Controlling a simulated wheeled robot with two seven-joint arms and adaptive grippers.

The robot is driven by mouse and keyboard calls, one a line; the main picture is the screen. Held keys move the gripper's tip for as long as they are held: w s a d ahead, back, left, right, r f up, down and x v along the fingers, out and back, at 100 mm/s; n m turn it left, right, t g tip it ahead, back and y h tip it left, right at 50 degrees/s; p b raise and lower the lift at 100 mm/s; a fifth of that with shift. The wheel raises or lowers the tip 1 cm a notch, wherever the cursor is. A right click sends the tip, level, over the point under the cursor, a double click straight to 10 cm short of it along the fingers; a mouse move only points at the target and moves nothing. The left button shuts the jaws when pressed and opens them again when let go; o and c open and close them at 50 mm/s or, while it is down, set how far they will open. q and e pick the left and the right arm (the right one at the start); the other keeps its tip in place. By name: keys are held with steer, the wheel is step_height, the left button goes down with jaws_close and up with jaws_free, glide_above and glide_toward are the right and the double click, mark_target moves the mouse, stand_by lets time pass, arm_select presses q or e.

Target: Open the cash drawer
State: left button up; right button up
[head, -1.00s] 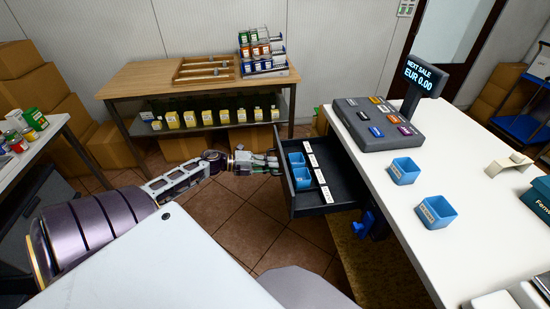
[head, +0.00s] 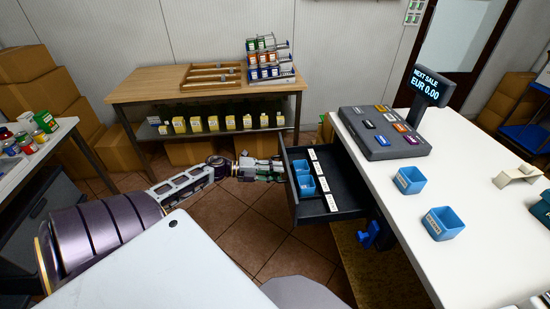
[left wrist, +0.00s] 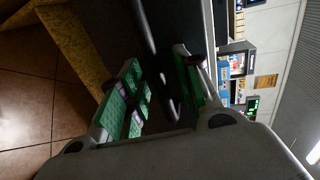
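The cash drawer (head: 345,188) is a dark tray sticking out of the left side of the white counter, well open. It holds two blue cups (head: 304,185) and a row of white labels. My left gripper (head: 280,170) is at the outer face of the drawer front. In the left wrist view its two green-padded fingers (left wrist: 158,92) stand apart, with a dark shiny bar (left wrist: 160,65), seemingly the drawer handle, between them. A gap shows beside the bar; contact is hard to tell. My right gripper is not in view.
The register (head: 382,132) with its price display (head: 432,87) stands on the counter (head: 480,200), near two more blue cups (head: 443,223). A wooden shelf table (head: 150,88) with bottles stands behind. Cardboard boxes (head: 28,95) are at left. Tiled floor (head: 255,225) is free left of the drawer.

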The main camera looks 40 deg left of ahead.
arm_select(q)
steer(key=shift+s, duration=0.1)
steer(key=v, duration=1.2)
steer(key=shift+f, duration=0.1)
stand_by(0.8)
